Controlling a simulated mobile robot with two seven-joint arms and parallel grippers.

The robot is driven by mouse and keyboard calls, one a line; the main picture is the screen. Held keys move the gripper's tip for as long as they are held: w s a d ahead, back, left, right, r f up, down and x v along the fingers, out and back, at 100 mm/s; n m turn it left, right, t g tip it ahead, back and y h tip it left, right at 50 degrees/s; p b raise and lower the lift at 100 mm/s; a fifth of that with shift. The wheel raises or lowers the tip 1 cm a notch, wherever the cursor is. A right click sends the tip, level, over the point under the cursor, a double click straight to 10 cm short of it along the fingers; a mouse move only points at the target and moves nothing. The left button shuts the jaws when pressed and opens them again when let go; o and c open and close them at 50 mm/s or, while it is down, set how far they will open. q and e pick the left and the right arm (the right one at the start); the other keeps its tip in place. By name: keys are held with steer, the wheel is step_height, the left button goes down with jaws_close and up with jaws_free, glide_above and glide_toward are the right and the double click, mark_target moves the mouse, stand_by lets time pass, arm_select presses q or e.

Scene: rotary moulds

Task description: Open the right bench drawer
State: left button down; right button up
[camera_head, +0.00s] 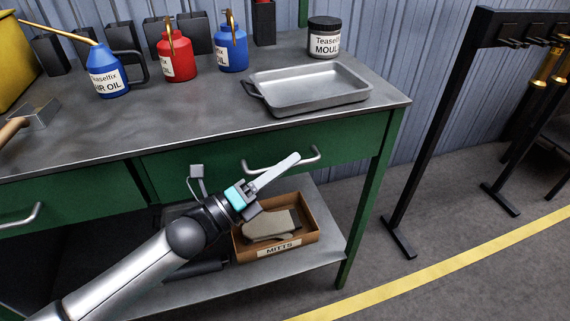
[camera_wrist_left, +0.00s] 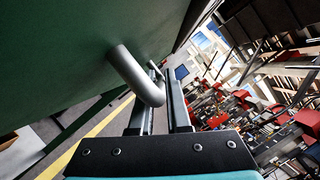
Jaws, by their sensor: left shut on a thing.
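The right bench drawer (camera_head: 350,136) is a green panel under the steel bench top, and its front looks flush with the bench. Its silver bar handle (camera_head: 314,156) sticks out from the front. My left gripper (camera_head: 292,160) is at the handle and shut on it, covering part of the bar. In the left wrist view the fingers (camera_wrist_left: 158,85) reach along both sides of the grey handle (camera_wrist_left: 138,75), with the green drawer front (camera_wrist_left: 55,55) at the left. My right gripper is not in view.
On the bench top (camera_head: 190,125) stand a metal tray (camera_head: 310,88), a dark jar (camera_head: 324,38) and blue and red oil cans (camera_head: 178,55). A box of mitts (camera_head: 310,235) sits on the lower shelf. A black rack (camera_head: 432,130) stands at right; the floor before it is clear.

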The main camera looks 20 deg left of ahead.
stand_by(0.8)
arm_select(q)
steer(key=shift+s+d, duration=0.1)
steer(key=shift+s, duration=0.05)
steer(key=s+d+p, duration=0.3)
steer(key=s+d, duration=0.3)
steer(key=s, duration=0.3)
steer(key=s+d+p, duration=0.3)
steer(key=s+d, duration=0.4)
steer(key=s, duration=0.3)
steer(key=shift+s, duration=0.25)
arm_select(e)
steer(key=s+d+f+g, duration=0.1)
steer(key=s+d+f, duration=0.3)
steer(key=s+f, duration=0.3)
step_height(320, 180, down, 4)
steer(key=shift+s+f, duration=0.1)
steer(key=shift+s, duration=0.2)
arm_select(q)
steer(key=shift+d, duration=0.1)
steer(key=c, duration=0.9)
jaws_free()
